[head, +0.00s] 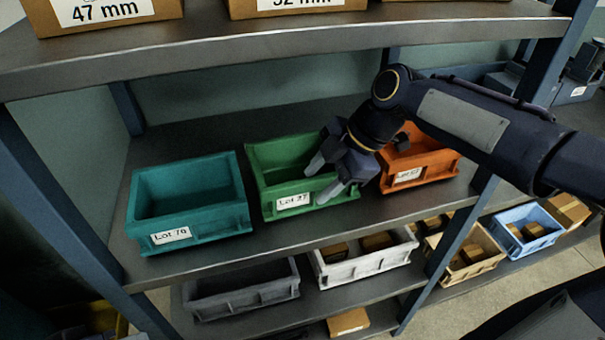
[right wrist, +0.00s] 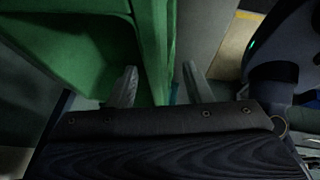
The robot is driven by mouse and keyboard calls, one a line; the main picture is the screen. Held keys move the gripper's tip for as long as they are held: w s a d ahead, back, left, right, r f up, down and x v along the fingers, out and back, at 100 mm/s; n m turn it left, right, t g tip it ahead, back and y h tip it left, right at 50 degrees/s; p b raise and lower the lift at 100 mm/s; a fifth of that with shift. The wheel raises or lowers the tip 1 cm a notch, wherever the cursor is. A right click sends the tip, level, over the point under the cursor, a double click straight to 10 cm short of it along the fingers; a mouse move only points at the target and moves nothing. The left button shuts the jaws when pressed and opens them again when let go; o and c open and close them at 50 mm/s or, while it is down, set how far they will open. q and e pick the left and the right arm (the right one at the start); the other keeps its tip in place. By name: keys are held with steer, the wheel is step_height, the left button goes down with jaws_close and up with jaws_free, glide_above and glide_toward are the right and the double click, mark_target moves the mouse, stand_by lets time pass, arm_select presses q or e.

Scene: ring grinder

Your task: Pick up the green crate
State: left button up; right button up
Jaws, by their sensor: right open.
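The green crate (head: 292,200), with a white label reading "Lot 37", sits on the middle shelf between a teal crate and an orange crate. My right gripper (head: 322,180) is open at its right part. In the right wrist view, a wall of the green crate (right wrist: 154,45) runs between the two fingers of the right gripper (right wrist: 160,85). One finger is on the crate's inner side and the other is outside. I cannot tell whether either finger touches the wall. The gripper hides the crate's right side in the head view. My left gripper is not in view.
The teal crate (head: 190,222) stands close on the left and the orange crate (head: 420,160) close on the right. The upper shelf (head: 200,40) with boxes hangs above. Grey (head: 245,292) and white (head: 365,262) crates stand on the shelf below. A blue post (head: 460,230) rises at the right.

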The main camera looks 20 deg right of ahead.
steer(key=shift+f+b, duration=0.25)
steer(key=shift+b, duration=0.05)
stand_by(0.4)
jaws_close()
steer(key=shift+r, duration=0.1)
